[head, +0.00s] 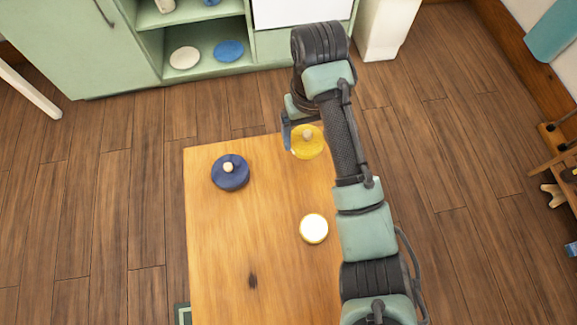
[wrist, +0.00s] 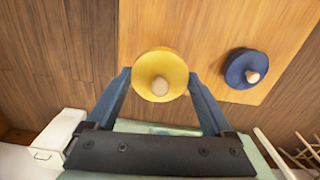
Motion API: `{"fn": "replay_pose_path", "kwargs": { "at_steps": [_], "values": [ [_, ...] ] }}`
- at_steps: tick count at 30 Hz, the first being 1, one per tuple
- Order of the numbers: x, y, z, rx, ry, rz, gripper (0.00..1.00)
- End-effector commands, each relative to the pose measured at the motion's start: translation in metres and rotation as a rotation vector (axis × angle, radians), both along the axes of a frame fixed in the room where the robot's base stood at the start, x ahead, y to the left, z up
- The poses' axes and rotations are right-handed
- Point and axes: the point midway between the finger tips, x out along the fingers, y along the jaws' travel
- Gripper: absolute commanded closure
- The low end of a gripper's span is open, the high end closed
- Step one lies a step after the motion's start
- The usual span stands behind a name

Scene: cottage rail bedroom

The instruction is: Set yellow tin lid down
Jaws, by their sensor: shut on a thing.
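The yellow tin lid (head: 307,142) is round with a pale knob on top. It is at the far edge of the wooden table, and my arm hides part of the area beside it. In the wrist view the yellow lid (wrist: 160,76) sits between the two fingers of my gripper (wrist: 160,84), which is shut on it. I cannot tell whether the lid touches the table or is held just above it. A round yellow-rimmed tin with a white top or inside (head: 314,229) stands on the table, nearer than the lid.
A dark blue lidded tin (head: 230,172) with a pale knob stands at the table's far left. The wooden table (head: 225,260) has bare room at its left and middle. A green cabinet (head: 150,75) with plates on its shelf stands beyond, across the wood floor.

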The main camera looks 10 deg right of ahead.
Motion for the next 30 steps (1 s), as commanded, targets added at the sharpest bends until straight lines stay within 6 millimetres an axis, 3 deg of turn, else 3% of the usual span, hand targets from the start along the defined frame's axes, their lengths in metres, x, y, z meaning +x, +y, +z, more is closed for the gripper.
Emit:
{"fn": "replay_pose_path", "kwargs": {
  "at_steps": [1, 15, 28, 29, 30],
  "values": [
    [-0.001, 0.000, -0.016, 0.001, 0.003, -0.001, 0.66],
    [-0.001, 0.000, -0.081, 0.000, 0.002, -0.005, 0.66],
    [-0.001, 0.000, -0.087, 0.001, 0.002, -0.005, 0.66],
    [-0.001, 0.000, -0.087, 0.001, 0.002, -0.005, 0.10],
    [0.000, 0.000, -0.087, 0.000, 0.001, -0.005, 0.03]
  ]
}}
